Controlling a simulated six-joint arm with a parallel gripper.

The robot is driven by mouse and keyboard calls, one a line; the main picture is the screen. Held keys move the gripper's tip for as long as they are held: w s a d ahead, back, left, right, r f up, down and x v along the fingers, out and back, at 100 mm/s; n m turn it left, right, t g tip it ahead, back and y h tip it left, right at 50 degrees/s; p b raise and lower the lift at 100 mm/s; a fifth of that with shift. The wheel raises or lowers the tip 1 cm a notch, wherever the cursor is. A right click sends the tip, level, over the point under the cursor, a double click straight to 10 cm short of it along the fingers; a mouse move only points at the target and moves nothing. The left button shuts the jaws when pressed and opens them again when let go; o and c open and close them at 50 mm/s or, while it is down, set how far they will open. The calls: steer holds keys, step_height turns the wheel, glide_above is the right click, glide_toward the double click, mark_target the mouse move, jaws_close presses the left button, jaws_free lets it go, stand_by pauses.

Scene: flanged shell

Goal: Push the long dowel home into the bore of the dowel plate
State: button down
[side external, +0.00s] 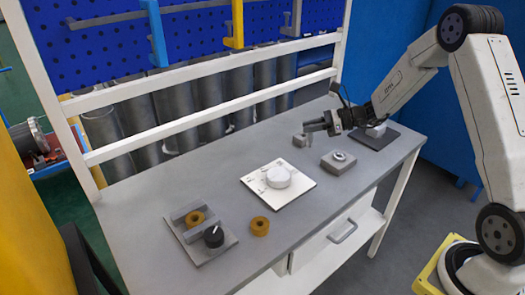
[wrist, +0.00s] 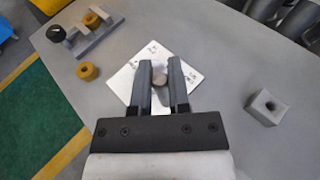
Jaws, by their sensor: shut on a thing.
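My gripper (side external: 316,125) is above the back right part of the bench, its fingers (wrist: 160,85) pointing to the left in the side view. In the wrist view they are shut on a small grey-brown round piece (wrist: 160,80), apparently the long dowel; its length and lower end are not clear. A pale square plate (side external: 297,192) carries a white round part (side external: 278,177) and small marks. This plate (wrist: 197,82) lies beyond the fingers, partly hidden. A grey block (side external: 300,140) with a dark bore (wrist: 265,107) stands apart from the fingers. I cannot tell which one is the dowel plate.
A grey block with a ring (side external: 339,161) stands near the bench's right front. A grey fixture (side external: 207,243) with a black knob (side external: 213,236) is at the left, beside a loose brass-coloured ring (side external: 260,226). A white rail (side external: 210,112) runs behind the bench.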

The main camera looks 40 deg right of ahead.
steer(key=s+d+m+t+h, duration=0.2)
steer(key=d+m+h, duration=0.1)
steer(key=d, duration=1)
steer(key=shift+s+d+f+t, duration=0.2)
steer(key=shift+s+f+t, duration=0.1)
steer(key=shift+s+f, duration=0.15)
steer(key=shift+f, duration=0.15)
steer(key=shift+f, duration=2.7)
steer(key=shift+f, duration=2.05)
steer(key=c, duration=0.5)
jaws_free()
steer(key=v, duration=0.7)
steer(key=shift+s, duration=0.35)
